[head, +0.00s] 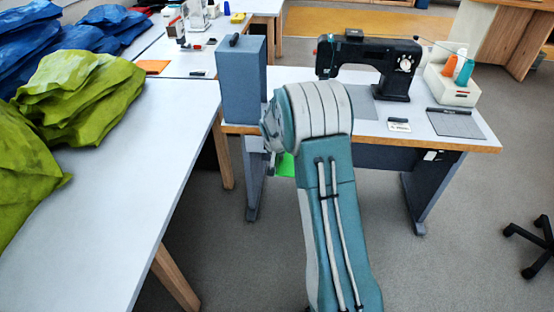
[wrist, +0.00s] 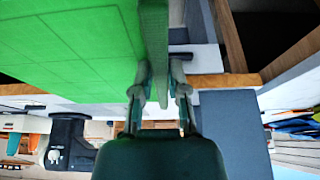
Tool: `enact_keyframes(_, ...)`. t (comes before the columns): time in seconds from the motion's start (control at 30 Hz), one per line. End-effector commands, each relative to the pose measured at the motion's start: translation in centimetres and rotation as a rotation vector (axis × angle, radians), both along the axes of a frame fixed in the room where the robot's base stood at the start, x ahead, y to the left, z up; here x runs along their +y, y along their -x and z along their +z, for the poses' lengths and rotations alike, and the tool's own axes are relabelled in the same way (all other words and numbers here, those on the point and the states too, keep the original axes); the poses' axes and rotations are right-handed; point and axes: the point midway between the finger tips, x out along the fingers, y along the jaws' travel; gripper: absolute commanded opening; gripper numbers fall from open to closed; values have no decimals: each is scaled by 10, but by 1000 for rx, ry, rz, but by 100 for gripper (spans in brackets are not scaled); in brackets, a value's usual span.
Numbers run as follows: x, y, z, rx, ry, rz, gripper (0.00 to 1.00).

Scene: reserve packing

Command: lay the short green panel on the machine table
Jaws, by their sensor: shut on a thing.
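The short green panel (wrist: 70,50) is bright green with faint grid lines and fills the upper left of the wrist view. My gripper (wrist: 162,88) is shut on it near one edge. In the head view only a small piece of the panel (head: 286,165) shows, beside my arm and lower than the table's front edge. My arm hides the gripper there. The machine table (head: 425,119) has a white top with a wooden edge. A black sewing machine (head: 375,58) stands on it, and it shows upside down in the wrist view (wrist: 68,140).
A blue-grey block (head: 243,85) stands at the table's left end. A grey mat (head: 456,123), a small card (head: 399,125) and a white thread holder (head: 450,88) lie to the right. A long table (head: 120,215) with lime (head: 85,90) and blue fabric is at left.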

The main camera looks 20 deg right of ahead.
Motion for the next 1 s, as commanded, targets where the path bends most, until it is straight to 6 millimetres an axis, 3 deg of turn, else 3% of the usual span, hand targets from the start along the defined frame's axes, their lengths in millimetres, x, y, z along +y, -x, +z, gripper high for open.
enact_keyframes(0.5,0,0,26,-1,0,0,0)
enact_keyframes(0.83,0,0,28,0,0,1,0)
enact_keyframes(0.93,11,-1,34,-2,0,17,0)
enact_keyframes(1.0,30,-2,45,-4,2,46,0)
